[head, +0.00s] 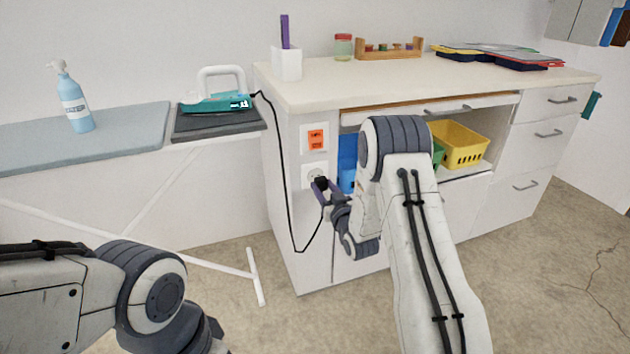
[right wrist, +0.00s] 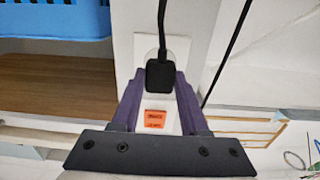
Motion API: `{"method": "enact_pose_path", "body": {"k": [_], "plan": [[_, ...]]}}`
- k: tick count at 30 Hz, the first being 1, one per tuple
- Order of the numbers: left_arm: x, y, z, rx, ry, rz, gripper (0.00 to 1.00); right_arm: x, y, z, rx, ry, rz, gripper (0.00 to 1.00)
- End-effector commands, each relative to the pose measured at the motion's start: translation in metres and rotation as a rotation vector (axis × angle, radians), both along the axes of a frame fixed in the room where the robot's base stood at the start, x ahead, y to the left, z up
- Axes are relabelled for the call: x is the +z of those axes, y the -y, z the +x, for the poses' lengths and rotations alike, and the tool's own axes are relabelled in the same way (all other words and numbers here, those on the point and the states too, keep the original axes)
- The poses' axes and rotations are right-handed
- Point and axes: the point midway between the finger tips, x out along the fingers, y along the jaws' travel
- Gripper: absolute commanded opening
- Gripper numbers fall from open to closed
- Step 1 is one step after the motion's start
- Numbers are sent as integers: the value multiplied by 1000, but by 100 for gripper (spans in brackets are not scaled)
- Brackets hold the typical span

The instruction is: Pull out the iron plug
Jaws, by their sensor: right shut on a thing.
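The teal iron (head: 217,103) with a white handle sits on a dark rest at the ironing board's right end. Its black cord hangs down the cabinet side and loops up to the black plug (head: 321,184), at the lower wall plate on the cabinet's end panel. My right gripper (head: 323,187) is shut on the plug. In the right wrist view its purple fingers flank the plug (right wrist: 160,76), with the round socket (right wrist: 152,58) partly hidden behind it. I cannot tell how far the plug sits in the socket. My left arm is at lower left; its fingers are not visible.
An orange-marked plate (head: 316,139) is above the socket. The ironing board (head: 110,128) holds a blue spray bottle (head: 72,100). The white cabinet's top (head: 400,85) holds a pen cup, jar, rack and folders. A yellow basket (head: 459,147) is on its open shelf.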

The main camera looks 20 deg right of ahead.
Motion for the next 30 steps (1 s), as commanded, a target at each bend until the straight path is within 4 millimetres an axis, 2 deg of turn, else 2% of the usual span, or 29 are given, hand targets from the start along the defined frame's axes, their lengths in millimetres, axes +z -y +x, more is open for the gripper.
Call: {"method": "enact_pose_path", "body": {"k": [18, 30], "plan": [[0, 0, 0, 0, 0, 0, 72, 0, 1, -24, 0, 0, 0, 0], [0, 0, 0, 0, 0, 0, 72, 0, 1, -27, 0, 0, 0, 0]]}}
